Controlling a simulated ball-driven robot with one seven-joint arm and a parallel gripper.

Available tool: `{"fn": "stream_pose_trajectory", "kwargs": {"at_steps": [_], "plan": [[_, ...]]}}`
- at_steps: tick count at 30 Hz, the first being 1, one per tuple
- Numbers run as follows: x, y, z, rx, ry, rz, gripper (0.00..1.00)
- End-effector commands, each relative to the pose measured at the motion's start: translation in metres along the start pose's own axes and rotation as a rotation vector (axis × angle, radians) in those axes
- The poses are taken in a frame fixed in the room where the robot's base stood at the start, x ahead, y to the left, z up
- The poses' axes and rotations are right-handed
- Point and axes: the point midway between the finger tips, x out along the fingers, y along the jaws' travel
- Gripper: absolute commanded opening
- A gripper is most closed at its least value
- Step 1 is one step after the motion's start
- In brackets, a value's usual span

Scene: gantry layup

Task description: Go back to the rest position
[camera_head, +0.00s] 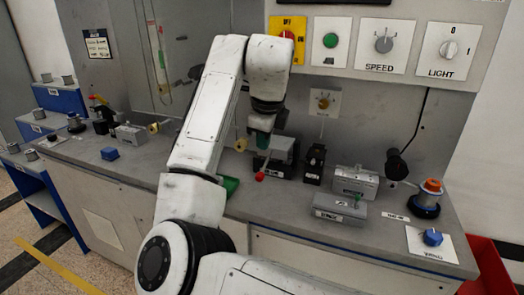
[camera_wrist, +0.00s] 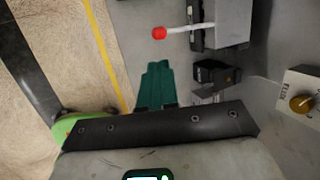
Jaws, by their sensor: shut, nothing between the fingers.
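My gripper (camera_head: 263,139) hangs over the grey workbench, in front of the back panel, with my white arm reaching up and over to it. In the wrist view its green fingers (camera_wrist: 156,84) are together with nothing between them. A lever with a red ball knob (camera_head: 260,176) stands just below my gripper; the red knob (camera_wrist: 159,33) also shows in the wrist view, apart from the fingertips. Part of the bench behind my arm is hidden.
The panel has a red-yellow switch (camera_head: 287,35), a green button (camera_head: 330,40), a SPEED knob (camera_head: 383,45) and a LIGHT knob (camera_head: 448,48). Grey blocks (camera_head: 340,208), a black-and-orange device (camera_head: 428,197) and a blue knob (camera_head: 432,237) occupy the right.

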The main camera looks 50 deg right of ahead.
Motion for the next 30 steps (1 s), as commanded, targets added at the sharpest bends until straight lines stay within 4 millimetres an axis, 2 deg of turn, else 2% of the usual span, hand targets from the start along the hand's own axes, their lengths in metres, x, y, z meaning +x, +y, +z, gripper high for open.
{"fn": "stream_pose_trajectory", "kwargs": {"at_steps": [6, 15, 20, 26, 30], "plan": [[-0.013, -0.001, 0.0, 0.002, 0.0, -0.001, 0.0], [-0.009, 0.0, -0.003, -0.02, 0.006, -0.011, 0.0], [0.014, 0.002, -0.016, -0.184, 0.038, -0.078, 0.0], [0.053, 0.014, -0.036, -0.568, 0.096, -0.191, 0.0], [0.08, 0.031, -0.047, -0.864, 0.131, -0.241, 0.0]]}}
